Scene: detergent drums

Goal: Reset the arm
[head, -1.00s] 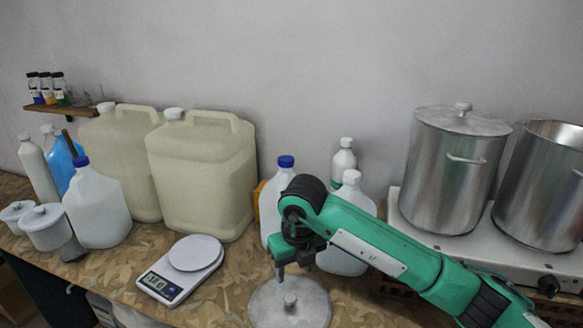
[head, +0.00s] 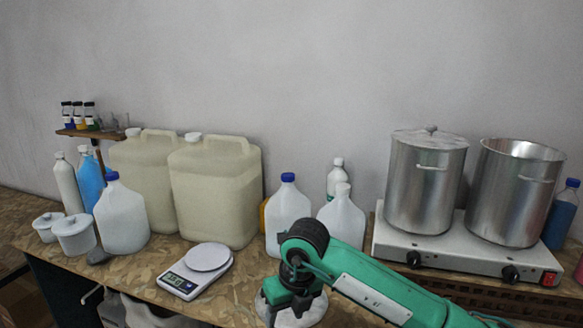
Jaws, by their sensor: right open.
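My right arm is green and black and comes in from the lower right. My right gripper (head: 283,312) points down at the bottom edge of the head view, over the front of the wooden counter (head: 150,262). It is open, though its fingertips are mostly cut off or hidden. My left gripper is not in view.
A kitchen scale (head: 196,272) stands left of my right gripper. White jugs (head: 288,215) stand behind it, with two big drums (head: 215,190) further left. At right, a lidded pot (head: 425,185) and an open pot (head: 515,195) stand on a hot plate (head: 440,250).

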